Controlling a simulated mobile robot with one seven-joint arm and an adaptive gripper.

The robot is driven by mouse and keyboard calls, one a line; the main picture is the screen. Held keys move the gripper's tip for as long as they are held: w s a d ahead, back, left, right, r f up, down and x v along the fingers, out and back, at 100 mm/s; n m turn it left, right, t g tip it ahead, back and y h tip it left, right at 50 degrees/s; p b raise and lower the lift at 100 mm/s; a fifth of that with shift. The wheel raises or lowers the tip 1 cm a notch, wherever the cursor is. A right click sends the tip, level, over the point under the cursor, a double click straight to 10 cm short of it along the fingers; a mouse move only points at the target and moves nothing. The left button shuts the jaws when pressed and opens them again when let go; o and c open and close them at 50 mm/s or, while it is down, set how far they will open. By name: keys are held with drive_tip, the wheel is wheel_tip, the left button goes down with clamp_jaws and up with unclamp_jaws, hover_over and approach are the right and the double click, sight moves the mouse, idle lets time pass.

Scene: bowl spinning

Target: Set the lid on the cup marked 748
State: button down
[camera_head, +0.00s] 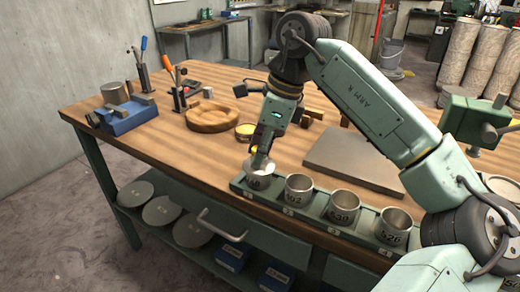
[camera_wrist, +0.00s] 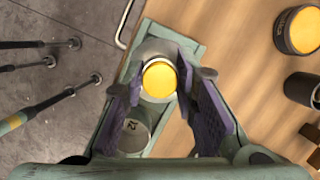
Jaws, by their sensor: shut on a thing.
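Several metal cups stand in a row in a green rack (camera_head: 318,223). The leftmost cup (camera_head: 256,183) has a mark that is hard to read and seems to end in 8. My gripper (camera_head: 263,158) is right above this cup, pointing down. In the wrist view my gripper (camera_wrist: 165,92) is shut on a lid (camera_wrist: 160,78), round with a yellow top and pale rim. The lid overlaps the mouth of the grey cup (camera_wrist: 152,47) behind it. I cannot tell whether lid and cup touch. A neighbouring cup (camera_wrist: 134,128) shows below, partly behind a finger.
The other cups (camera_head: 298,190), (camera_head: 344,207) and (camera_head: 392,229) stand open to the right. A grey plate (camera_head: 350,160), a wooden ring (camera_head: 211,117) and a yellow-topped tin (camera_head: 245,131) lie behind the rack. A blue-based vise (camera_head: 125,118) stands far left.

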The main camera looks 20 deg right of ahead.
idle(0.3)
drive_tip(key=c, duration=1.2)
unclamp_jaws()
drive_tip(key=shift+o, duration=0.2)
drive_tip(key=o, duration=0.3)
drive_tip(key=shift+o, duration=0.2)
drive_tip(key=shift+r+p, duration=2.9)
drive_tip(key=shift+r, duration=1.1)
